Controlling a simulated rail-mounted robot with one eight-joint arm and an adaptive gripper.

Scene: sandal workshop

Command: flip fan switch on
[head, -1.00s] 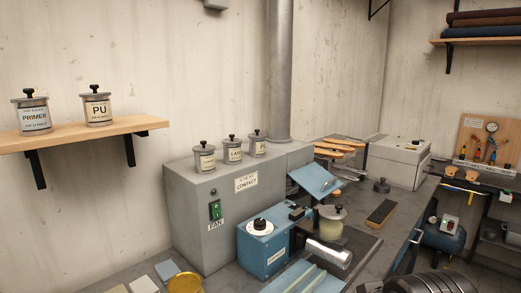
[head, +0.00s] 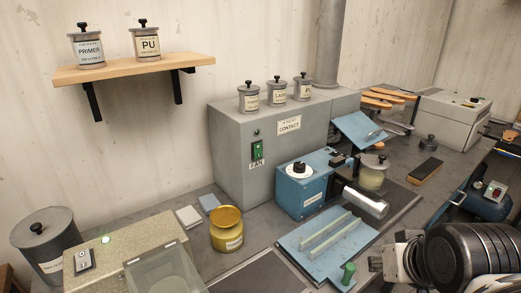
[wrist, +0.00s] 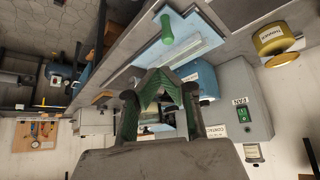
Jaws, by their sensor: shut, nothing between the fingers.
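The fan switch (head: 257,150) is a green rocker in a dark plate on the front of a grey metal box (head: 230,165), above a FAN label. Which way the rocker is tipped is too small to tell. It also shows in the wrist view (wrist: 243,114), right of the fingers, with the picture upside down. My gripper (wrist: 160,80) is shut and empty, apart from the switch and the box. Its fingers are not clearly seen in the head view, where part of my arm shows at the lower right.
A blue machine (head: 305,190) with a dial and metal cylinder stands right of the switch. A yellow tin (head: 227,230) and pale blocks (head: 190,217) lie in front of the box. A blue tray (head: 310,262) holds pale strips. A wooden shelf (head: 130,71) with jars overhangs at left.

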